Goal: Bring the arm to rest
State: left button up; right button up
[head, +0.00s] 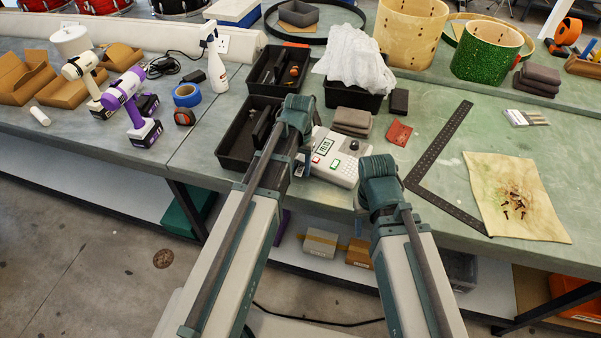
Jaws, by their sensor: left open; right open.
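My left arm reaches up from the bottom of the head view and ends in a teal joint in front of the black trays. My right arm also comes up from the bottom and ends in a teal joint near the front edge of the bench. I cannot make out the fingers of either gripper; they seem hidden behind my own arm links. Nothing is seen held by either arm.
The grey-green bench (400,218) carries a black tray (236,146), a label printer or scale (342,170), a metal square (425,165) and a cloth with screws (490,200). Boxes (320,242) sit below.

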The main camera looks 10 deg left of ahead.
pick_arm(q)
jog(key=c, duration=0.6)
jog(key=shift+c, duration=0.2)
jog(key=shift+s+a, duration=0.15)
jog(key=shift+s, duration=1.45)
dwell(0.5)
jog(key=shift+r+p, duration=1.1)
jog(key=shift+p, duration=0.05)
dwell(0.5)
jog(key=shift+r+p, duration=2.4)
